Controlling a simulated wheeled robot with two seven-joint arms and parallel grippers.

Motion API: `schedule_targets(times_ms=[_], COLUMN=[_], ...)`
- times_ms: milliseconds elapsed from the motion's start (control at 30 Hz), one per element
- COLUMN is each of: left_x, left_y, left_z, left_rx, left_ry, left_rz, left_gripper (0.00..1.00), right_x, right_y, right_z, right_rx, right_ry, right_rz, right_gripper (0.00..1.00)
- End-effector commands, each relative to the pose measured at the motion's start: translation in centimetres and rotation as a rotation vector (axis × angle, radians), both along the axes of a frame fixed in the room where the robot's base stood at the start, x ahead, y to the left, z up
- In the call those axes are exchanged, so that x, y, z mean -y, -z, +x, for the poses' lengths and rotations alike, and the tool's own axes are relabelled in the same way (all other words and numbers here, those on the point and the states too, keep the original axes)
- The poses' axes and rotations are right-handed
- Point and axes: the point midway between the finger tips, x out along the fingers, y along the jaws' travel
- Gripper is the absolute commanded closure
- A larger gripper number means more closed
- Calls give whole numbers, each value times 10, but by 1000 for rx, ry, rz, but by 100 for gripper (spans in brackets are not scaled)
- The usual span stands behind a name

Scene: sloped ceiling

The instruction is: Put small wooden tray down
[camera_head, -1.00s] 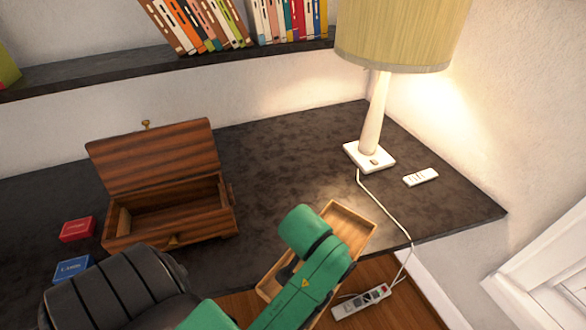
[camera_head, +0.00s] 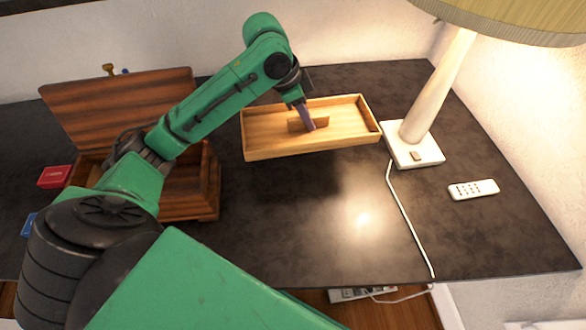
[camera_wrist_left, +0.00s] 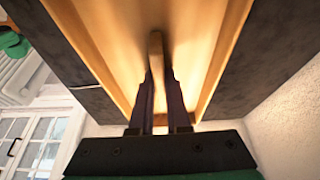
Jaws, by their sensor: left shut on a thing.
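The small wooden tray (camera_head: 262,147) is light wood, shallow and rectangular, with a short upright grip piece in its middle. It is at the back of the dark tabletop (camera_head: 330,230), between the box and the lamp, and looks roughly level. My left gripper (camera_head: 306,122) reaches into it from above and is shut on the grip piece. In the left wrist view the two dark fingers (camera_wrist_left: 157,88) pinch that piece, with the tray floor (camera_wrist_left: 195,50) around it. A dark shadow lies in front of the tray; I cannot tell whether its underside touches the tabletop. My right gripper is not in view.
An open dark-wood box (camera_head: 205,190) stands left, partly behind my arm. The lamp base (camera_head: 412,145) is close to the tray's right end. A white remote (camera_head: 473,190) and a lamp cord (camera_head: 405,215) lie right. The table's front middle is clear.

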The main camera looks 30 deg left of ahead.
Motion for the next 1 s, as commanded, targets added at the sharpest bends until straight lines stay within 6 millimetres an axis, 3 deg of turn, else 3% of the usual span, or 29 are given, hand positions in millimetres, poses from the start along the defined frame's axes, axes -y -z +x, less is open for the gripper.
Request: schedule_targets(times_ms=[33, 133, 233, 367, 633, 1000], left_x=[-15, -30, -34, -33, -32, -32], left_y=[-10, -29, -28, 7, 95, 159], left_z=[1, -3, -6, -8, -9, -9], left_rx=[9, 5, -3, -11, -9, -4], left_ry=[8, 30, 38, 40, 39, 40], left_rz=[9, 3, 0, -2, -3, -4], left_gripper=[100, 100, 100, 100, 100, 100], right_x=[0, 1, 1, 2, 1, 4], right_y=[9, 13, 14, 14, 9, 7], right_z=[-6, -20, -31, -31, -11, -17], right_rx=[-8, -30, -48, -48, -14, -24], right_ry=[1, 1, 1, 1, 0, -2], right_rz=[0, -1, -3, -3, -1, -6], right_gripper=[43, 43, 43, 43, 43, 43])
